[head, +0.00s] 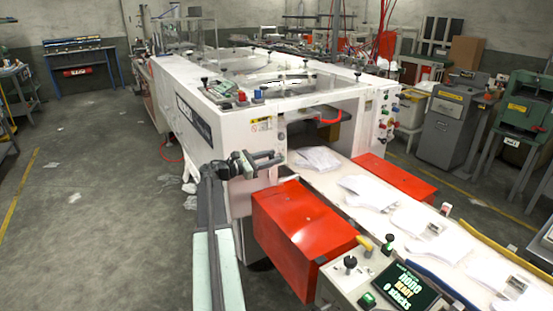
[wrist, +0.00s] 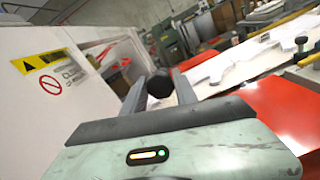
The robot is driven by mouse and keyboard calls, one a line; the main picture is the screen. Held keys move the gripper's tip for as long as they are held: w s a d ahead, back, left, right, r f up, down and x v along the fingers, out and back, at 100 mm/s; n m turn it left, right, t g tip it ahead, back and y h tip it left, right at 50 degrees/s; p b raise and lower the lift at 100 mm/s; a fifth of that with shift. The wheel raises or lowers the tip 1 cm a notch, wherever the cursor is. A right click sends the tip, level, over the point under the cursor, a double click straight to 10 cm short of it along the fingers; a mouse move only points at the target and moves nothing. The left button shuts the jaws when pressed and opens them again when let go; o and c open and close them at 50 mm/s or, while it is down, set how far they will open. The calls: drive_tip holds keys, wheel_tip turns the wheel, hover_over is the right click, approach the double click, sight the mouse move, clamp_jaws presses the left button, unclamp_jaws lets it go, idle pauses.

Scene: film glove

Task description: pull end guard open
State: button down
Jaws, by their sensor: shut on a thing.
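The white machine (head: 190,110) stands in the middle of the head view, with an open-looking end above a belt of white film pieces. The end guard (head: 318,104) appears to be the framed panel over this end; its swing cannot be told clearly. My gripper (head: 280,157) is at the machine's near corner, just below the yellow warning label (head: 261,120). In the wrist view my gripper (wrist: 160,90) has its two fingers on either side of a dark round knob (wrist: 160,82) and is shut on it. What the knob joins is hidden.
A red box (head: 300,232) stands close in front of my gripper, and another red cover (head: 397,180) lies across the belt (head: 365,215). A control panel (head: 395,285) with knobs and a screen is at the bottom. The floor at left is mostly clear, with scraps.

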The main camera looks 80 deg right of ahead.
drive_tip(key=shift+w+a, duration=0.1)
drive_tip(key=shift+w, duration=0.55)
drive_tip(key=shift+w+r, duration=0.1)
drive_tip(key=shift+w, duration=0.1)
drive_tip(key=c, duration=1)
unclamp_jaws()
drive_tip(key=v, duration=0.7)
drive_tip(key=shift+w+a, duration=0.25)
drive_tip(key=shift+a, duration=0.05)
